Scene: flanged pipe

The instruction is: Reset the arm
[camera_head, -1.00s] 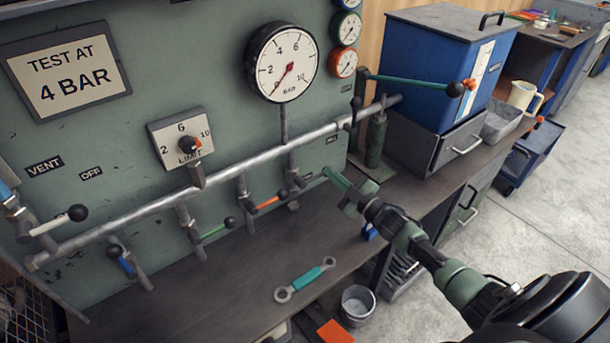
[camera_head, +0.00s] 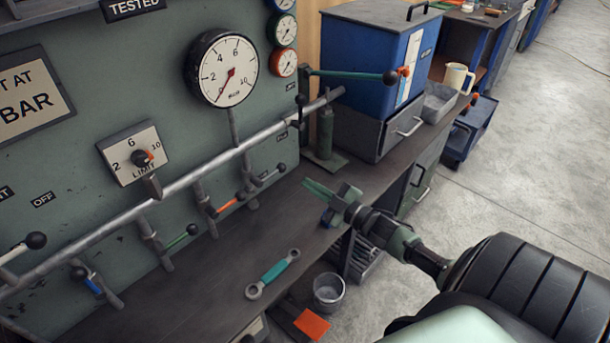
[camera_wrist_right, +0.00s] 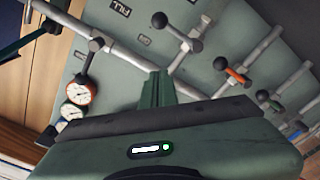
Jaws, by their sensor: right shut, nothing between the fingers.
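My right gripper (camera_head: 319,190) is in the head view, at the end of my right arm that comes in from the lower right. Its green fingers are shut and empty. It hangs in the air over the front edge of the bench (camera_head: 205,285), in front of the pipe and its valve levers, and touches nothing that I can see. In the right wrist view the gripper's fingers (camera_wrist_right: 157,90) are together and point toward the panel with the pipe and levers. My left gripper is not in view.
A green panel (camera_head: 60,130) carries a pressure gauge (camera_head: 222,68), a limit dial (camera_head: 134,153) and a long pipe (camera_head: 185,182) with several levers. A wrench (camera_head: 272,274) lies on the bench. A bucket (camera_head: 328,291) stands below. A blue box (camera_head: 362,65) stands behind. The floor at right is open.

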